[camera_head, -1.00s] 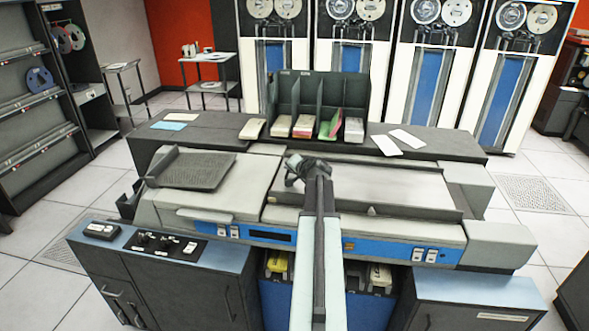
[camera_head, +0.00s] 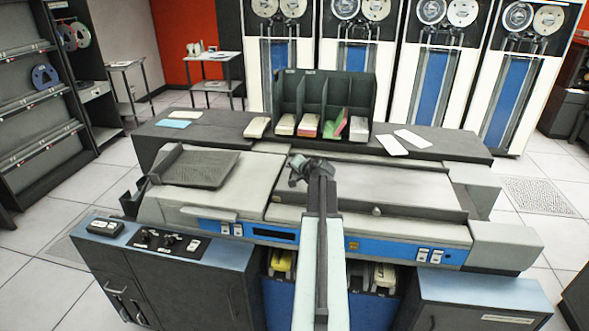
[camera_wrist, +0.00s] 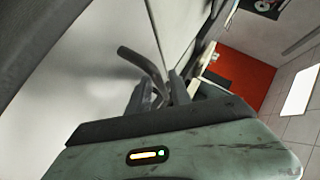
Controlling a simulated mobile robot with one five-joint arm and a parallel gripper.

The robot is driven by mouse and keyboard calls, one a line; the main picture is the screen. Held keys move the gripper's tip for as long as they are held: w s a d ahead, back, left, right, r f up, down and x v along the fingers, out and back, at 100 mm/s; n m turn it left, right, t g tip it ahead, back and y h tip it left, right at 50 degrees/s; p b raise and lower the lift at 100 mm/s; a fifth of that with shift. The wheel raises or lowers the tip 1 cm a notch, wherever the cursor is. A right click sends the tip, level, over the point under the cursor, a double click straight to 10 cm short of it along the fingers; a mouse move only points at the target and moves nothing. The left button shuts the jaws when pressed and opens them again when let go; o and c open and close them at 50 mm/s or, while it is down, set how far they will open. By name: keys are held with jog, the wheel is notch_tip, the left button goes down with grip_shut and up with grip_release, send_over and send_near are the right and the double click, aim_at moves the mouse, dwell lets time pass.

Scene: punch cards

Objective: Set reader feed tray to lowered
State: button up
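The reader feed tray (camera_head: 203,168) is the dark, ribbed plate on the left part of the grey card machine (camera_head: 240,180). It looks tilted, with a raised frame along its left side. My gripper (camera_head: 297,172) is over the machine's middle, right of the tray and apart from it in the head view. In the wrist view my gripper (camera_wrist: 160,92) shows dark fingers in front of a pale surface, with a thin dark bent bar (camera_wrist: 140,62) near them. The gap between the fingertips is not clear. I see nothing held.
A dark card rack (camera_head: 320,105) stands behind the machine on a dark shelf (camera_head: 215,128). A blue-topped cabinet with switches (camera_head: 170,243) is front left. A long grey cover (camera_head: 385,187) lies right of my arm. Tape cabinets (camera_head: 360,70) line the back.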

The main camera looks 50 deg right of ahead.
aim_at(301, 187)
jog(key=shift+s+d, duration=0.1)
jog(key=shift+s+r, duration=0.2)
jog(key=shift+s, duration=0.05)
jog(key=p+v, duration=0.4)
jog(key=v, duration=0.3)
jog(key=shift+a+r, duration=0.1)
jog(key=shift+a, duration=0.15)
